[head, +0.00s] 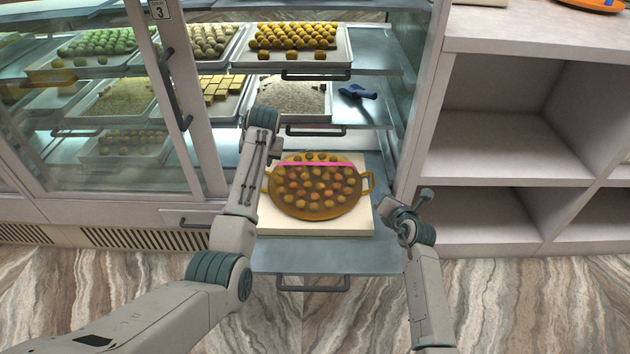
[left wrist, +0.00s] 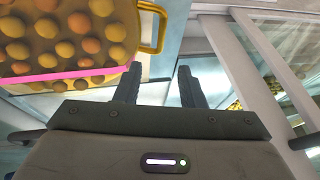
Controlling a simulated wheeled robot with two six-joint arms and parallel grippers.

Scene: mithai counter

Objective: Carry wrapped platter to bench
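The platter (head: 318,205) is round and orange-gold, filled with round sweets, with a pink band across it and a loop handle on each side. It rests on a cream board (head: 290,228) on the lowest pulled-out shelf of the display case. My left gripper (head: 273,150) is by the platter's left side, partly hidden by its own arm. In the left wrist view its fingers (left wrist: 158,88) are apart and empty, with the platter (left wrist: 62,45) and a handle ahead to the left. My right gripper (head: 408,200) is right of the right handle, apart from it, fingers apart. I cannot identify the bench.
Trays of sweets (head: 293,42) fill the case's upper shelves. A blue object (head: 357,92) lies on the middle shelf. A glass door (head: 100,100) stands left. A pale shelf unit (head: 510,135) with empty compartments stands right. The marbled floor (head: 540,300) in front is clear.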

